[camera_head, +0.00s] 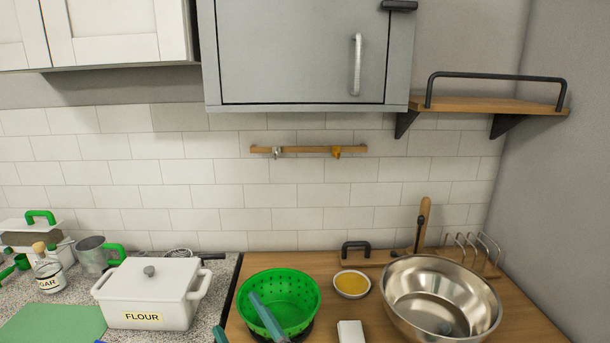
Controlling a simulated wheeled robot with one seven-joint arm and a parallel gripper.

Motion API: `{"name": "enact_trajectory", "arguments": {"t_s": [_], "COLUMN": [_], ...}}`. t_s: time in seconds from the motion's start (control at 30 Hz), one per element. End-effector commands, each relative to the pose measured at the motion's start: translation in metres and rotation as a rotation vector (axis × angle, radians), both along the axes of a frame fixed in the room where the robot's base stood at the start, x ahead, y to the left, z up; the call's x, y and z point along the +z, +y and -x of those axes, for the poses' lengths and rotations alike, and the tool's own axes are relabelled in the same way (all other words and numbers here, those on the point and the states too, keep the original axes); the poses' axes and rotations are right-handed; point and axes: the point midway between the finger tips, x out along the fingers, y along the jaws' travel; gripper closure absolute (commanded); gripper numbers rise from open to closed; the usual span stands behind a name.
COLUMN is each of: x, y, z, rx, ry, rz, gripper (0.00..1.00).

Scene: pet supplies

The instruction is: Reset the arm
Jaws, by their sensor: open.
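A green colander (302,291) stands on the wooden counter (390,262). A long blue-grey piece (264,313) with a teal lower end crosses its front left side; I cannot tell what it belongs to. Another teal tip (220,335) shows at the bottom edge, mostly cut off.
A steel bowl (462,285), a small bowl of yellow contents (352,285) and a white block (350,332) are near the colander. A white flour box (148,293) and sugar jar (47,272) stand left. A grey cabinet (290,55) and wooden shelf (480,104) hang above.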

Motion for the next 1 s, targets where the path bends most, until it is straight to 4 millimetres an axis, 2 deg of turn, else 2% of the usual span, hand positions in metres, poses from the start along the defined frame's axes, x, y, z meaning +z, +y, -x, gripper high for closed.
{"name": "enact_trajectory", "arguments": {"t_s": [0.27, 0.47, 0.77, 1.0], "x": [-0.063, -0.117, -0.195, -0.241], "y": [-0.020, -0.036, -0.061, -0.081], "z": [0.021, 0.052, 0.125, 0.201], "rx": [-0.159, -0.278, -0.448, -0.552], "ry": [0.167, 0.275, 0.410, 0.488], "rz": [-0.298, -0.456, -0.596, -0.625], "gripper": [0.31, 0.31, 0.31, 0.31]}}
